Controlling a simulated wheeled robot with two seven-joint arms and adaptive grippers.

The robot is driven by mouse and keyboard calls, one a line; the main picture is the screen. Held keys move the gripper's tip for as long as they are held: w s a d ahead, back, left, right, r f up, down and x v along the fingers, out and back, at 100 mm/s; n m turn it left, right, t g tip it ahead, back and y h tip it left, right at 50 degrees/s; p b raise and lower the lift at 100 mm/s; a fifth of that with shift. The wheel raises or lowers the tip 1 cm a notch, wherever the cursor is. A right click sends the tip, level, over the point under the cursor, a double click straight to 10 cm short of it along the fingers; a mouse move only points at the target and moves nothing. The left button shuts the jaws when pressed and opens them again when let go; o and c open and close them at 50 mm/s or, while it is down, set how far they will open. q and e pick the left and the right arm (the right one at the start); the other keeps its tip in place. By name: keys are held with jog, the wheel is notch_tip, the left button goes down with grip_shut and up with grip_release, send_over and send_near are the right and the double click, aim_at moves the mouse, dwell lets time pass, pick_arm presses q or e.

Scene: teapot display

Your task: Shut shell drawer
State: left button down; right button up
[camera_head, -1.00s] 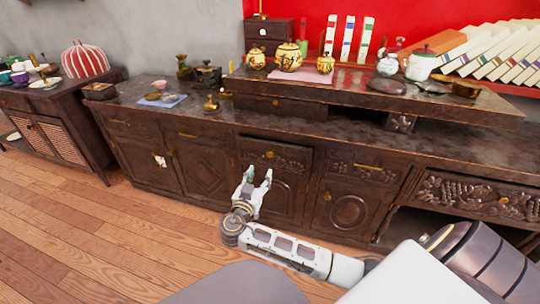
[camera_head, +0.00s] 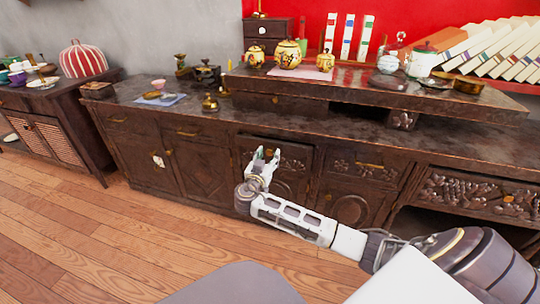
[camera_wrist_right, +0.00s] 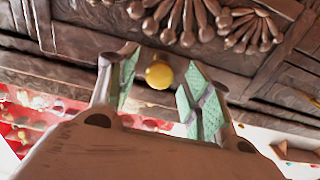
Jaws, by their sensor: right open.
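The drawer with the shell-like carving (camera_head: 294,163) is in the middle of the dark wooden cabinet, and its front appears to stand out from the cabinet face. Its carved front (camera_wrist_right: 180,22) fills the top of the right wrist view. A round brass knob (camera_wrist_right: 158,75) shows between my right fingers. My right gripper (camera_head: 266,156) is open in front of this drawer and hides part of it. In the right wrist view its green-padded fingers (camera_wrist_right: 163,65) are on either side of the knob, with no clear contact. My left gripper is out of view.
Another carved drawer (camera_head: 365,165) is to the right, with a wider carved one (camera_head: 480,196) farther right. The raised shelf (camera_head: 370,91) above holds yellow teapots (camera_head: 287,54) and other ware. A side cabinet (camera_head: 50,115) stands at left. The wooden floor (camera_head: 120,235) is clear.

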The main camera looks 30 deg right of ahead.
jog(key=shift+b+x, duration=0.3)
jog(key=shift+x, duration=1.1)
grip_shut()
